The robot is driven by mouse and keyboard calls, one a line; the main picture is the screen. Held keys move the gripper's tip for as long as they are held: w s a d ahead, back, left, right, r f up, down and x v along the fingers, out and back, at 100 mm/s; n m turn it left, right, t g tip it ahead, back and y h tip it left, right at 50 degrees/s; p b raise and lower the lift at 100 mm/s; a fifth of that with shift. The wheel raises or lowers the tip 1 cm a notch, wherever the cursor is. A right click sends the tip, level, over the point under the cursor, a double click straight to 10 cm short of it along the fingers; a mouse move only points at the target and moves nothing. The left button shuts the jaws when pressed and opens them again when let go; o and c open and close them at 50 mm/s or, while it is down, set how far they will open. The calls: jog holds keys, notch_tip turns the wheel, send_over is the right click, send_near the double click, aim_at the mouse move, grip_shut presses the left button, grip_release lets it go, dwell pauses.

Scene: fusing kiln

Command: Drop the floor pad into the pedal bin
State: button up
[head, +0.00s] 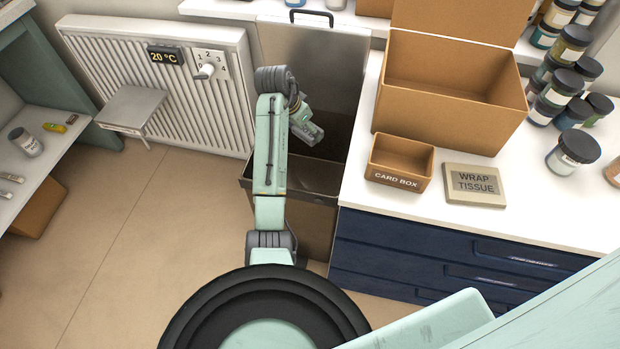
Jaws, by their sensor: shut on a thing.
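The pedal bin (300,222) stands on the floor between the radiator and the counter, with its lid (325,70) raised behind it. Its dark mouth is open. My arm reaches over the bin, and my gripper (312,136) points down over the mouth, toward its rear. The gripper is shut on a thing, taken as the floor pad. The pad itself cannot be made out, as the gripper and arm hide it. The fingertips are too small and covered to see clearly.
The counter (350,195) on the right holds a large cardboard box (448,115), a small card box (386,172), a wrap tissue pack (474,185) and several jars. A white radiator (215,110) with a fold-down shelf (131,107) is at left.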

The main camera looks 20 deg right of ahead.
jog(key=shift+f+b, duration=2.95)
jog(key=shift+f, duration=0.05)
jog(key=shift+r, duration=0.1)
jog(key=o, duration=1.2)
jog(key=shift+a, duration=0.1)
send_near(305, 141)
jog(key=shift+w+f, duration=0.35)
jog(key=shift+w, duration=0.5)
